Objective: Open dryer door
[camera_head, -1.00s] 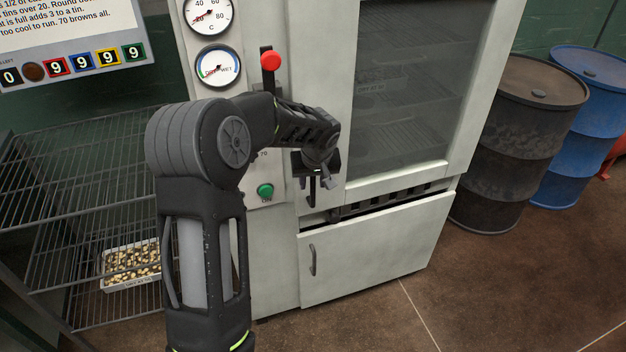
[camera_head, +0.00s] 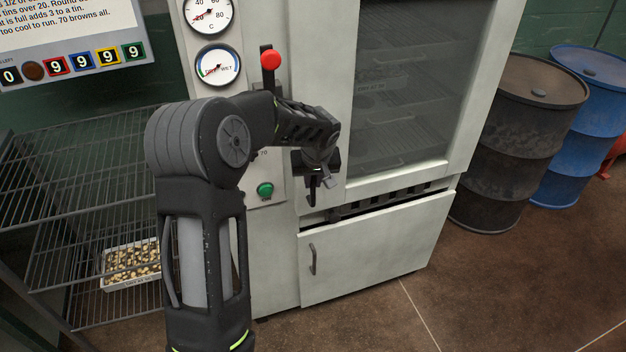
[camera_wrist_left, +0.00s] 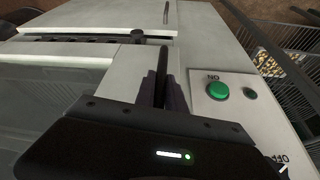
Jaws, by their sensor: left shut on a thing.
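The dryer door (camera_head: 346,120) is a pale panel with a large dark window (camera_head: 410,85), and racks show behind the glass. It looks closed. A dark upright handle (camera_head: 311,190) is at the door's left edge; it also shows in the left wrist view (camera_wrist_left: 163,62). My left gripper (camera_head: 317,178) is at this handle, partly hidden by its own wrist. In the left wrist view its fingers (camera_wrist_left: 163,92) are shut around the dark bar. My right gripper is in neither view.
A green button (camera_head: 265,190) and a red knob (camera_head: 270,61) are on the panel left of the door. A lower cabinet door (camera_head: 370,250) is below. A wire rack (camera_head: 90,215) stands left, with a tray (camera_head: 130,283) of pieces. Dark (camera_head: 500,150) and blue (camera_head: 575,130) drums stand right.

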